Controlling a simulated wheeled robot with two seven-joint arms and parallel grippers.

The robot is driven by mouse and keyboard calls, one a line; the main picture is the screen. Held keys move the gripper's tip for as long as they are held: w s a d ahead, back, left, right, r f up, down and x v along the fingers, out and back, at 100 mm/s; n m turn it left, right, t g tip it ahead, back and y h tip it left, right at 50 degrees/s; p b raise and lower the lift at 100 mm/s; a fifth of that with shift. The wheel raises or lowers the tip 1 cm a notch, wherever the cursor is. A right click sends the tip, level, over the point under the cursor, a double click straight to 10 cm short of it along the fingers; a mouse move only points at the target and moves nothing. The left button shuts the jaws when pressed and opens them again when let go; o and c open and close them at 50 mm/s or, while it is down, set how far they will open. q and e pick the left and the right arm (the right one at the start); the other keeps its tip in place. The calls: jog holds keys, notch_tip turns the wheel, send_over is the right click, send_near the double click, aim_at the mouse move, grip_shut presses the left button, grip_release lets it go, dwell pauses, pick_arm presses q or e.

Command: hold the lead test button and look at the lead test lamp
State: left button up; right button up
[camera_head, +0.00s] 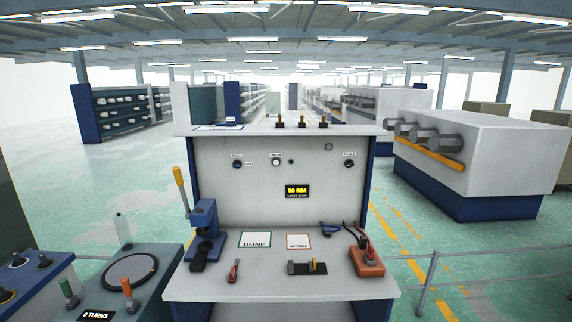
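An upright white panel (223,191) stands at the back of the bench in front of me. It carries a pale round fitting (276,161) under a small label, a small dark round fitting (291,161), dark knobs at left (237,164) and right (349,164), and a grey round fitting (329,147). The labels are too small to read, so I cannot tell which fitting is the lead test button or lamp. No fitting looks clearly lit. Neither of my grippers is in view.
On the white bench top (207,289) are a blue lever press (205,228), a DONE card (255,240), a WORN card (299,242), a red-handled tool (234,271) and an orange block (367,262). A railing (430,285) stands at right.

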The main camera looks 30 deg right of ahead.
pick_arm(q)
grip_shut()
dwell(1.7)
